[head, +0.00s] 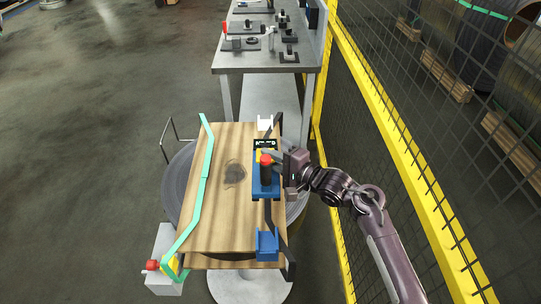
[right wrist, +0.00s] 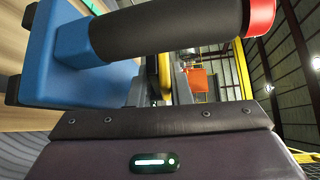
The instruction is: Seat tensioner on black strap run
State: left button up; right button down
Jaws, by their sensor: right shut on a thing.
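The tensioner (head: 264,187) is a blue tool with a black handle, red knob and small dark display. It is at the right side of the wooden crate top, over the line of the black strap (head: 275,217). My right gripper (head: 284,165) is shut on it from the right. In the right wrist view the tensioner's black handle (right wrist: 165,32) with its red end crosses the top, and its blue body is at left. The strap under the tool is hidden, so I cannot tell whether the tool touches it. My left gripper is out of view.
A blue block (head: 267,243) sits on the black strap's front part. A steel table (head: 265,62) stands behind; a yellow mesh fence (head: 385,120) is close at right.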

jog(key=shift+f+b, duration=0.3)
jog(key=shift+b, duration=0.15)
jog(key=shift+f+b, duration=0.65)
jog(key=shift+f, duration=1.65)
jog(key=shift+f, duration=0.25)
jog(key=shift+f+b, duration=0.3)
jog(key=shift+f, duration=0.35)
jog(key=shift+p, duration=0.3)
jog(key=shift+f, duration=0.55)
dwell(1.7)
